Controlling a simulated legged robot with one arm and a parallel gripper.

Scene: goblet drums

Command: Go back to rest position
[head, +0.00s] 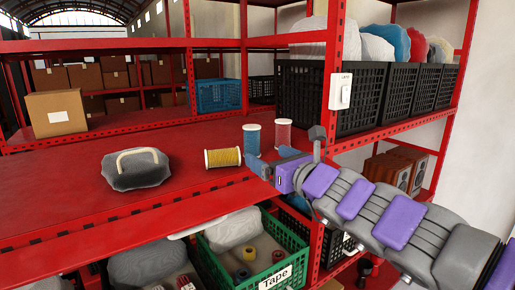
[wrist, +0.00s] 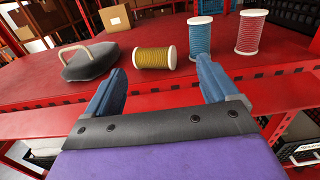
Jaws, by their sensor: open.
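My gripper (head: 272,164) is at the front edge of the red shelf, its two blue fingers spread with nothing visible between them. It also shows in the wrist view (wrist: 161,70), the fingers pointing toward the shelf. A yellow spool (head: 223,158) lies on its side on the shelf, beyond the gripper. A blue spool (head: 251,140) and a red spool (head: 283,133) stand upright behind it. A grey lumpy object with a pale handle (head: 138,172) sits on the shelf to the left. In the wrist view the yellow spool (wrist: 154,58) appears between the fingertips, farther back.
Red shelf posts (head: 328,85) stand close to my arm. Black crates (head: 365,92) with bags fill the right shelf. A green "Tape" crate (head: 297,262) is on the lower level. A cardboard box (head: 56,113) stands at the back left. The shelf's left front is bare.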

